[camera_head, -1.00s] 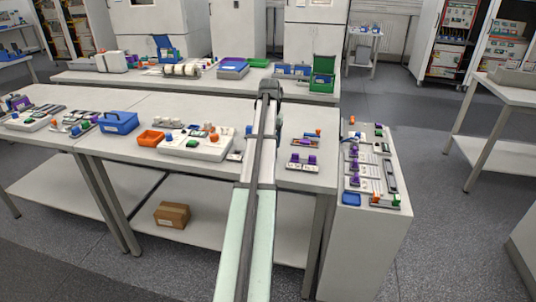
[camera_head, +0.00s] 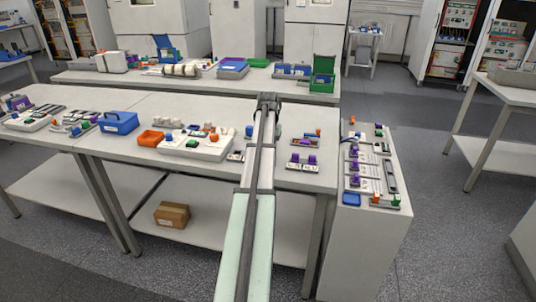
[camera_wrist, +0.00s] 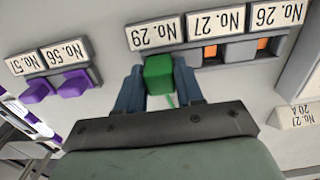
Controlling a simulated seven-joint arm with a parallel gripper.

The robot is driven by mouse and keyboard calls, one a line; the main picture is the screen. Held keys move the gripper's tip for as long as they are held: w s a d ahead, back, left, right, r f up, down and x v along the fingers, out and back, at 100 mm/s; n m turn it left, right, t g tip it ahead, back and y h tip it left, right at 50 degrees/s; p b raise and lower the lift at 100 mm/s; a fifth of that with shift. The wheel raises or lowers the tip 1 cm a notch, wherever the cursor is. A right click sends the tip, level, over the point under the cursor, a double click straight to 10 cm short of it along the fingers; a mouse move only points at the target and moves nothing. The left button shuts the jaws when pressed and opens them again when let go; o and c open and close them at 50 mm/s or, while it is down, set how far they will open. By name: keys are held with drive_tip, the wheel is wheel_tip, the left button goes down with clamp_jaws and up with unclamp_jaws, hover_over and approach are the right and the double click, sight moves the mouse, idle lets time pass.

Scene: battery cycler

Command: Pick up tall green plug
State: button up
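The green plug (camera_wrist: 159,76) shows in the wrist view as a block below the label No. 29, at the left end of a grey holder (camera_wrist: 222,51). My gripper (camera_wrist: 158,88) has one blue-grey finger on each side of it. The fingers lie close against the plug's sides in the picture, but I cannot tell whether they press on it. In the head view my arm reaches over the middle workbench, and its wrist (camera_head: 268,101) hides most of the spot below; the fingers do not show there.
Right of the plug in the wrist view are orange-windowed slots marked No. 27 and No. 26. Purple plugs (camera_wrist: 74,84) sit at No. 56 and No. 57 on the left. In the head view a white tray (camera_head: 195,151) and a blue basket (camera_head: 119,122) stand on the bench (camera_head: 130,170).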

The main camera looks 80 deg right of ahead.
drive_tip(key=c, duration=0.5)
wheel_tip(320, 180, up, 9)
drive_tip(key=shift+f, duration=0.1)
drive_tip(key=shift+w+r, duration=0.2)
drive_tip(key=shift+r, duration=0.15)
drive_tip(key=shift+w+f, duration=1)
drive_tip(key=shift+f, duration=0.5)
drive_tip(key=shift+w+f, duration=1.05)
drive_tip(key=shift+f, duration=0.4)
drive_tip(key=shift+w+f, duration=1)
drive_tip(key=shift+f, duration=0.5)
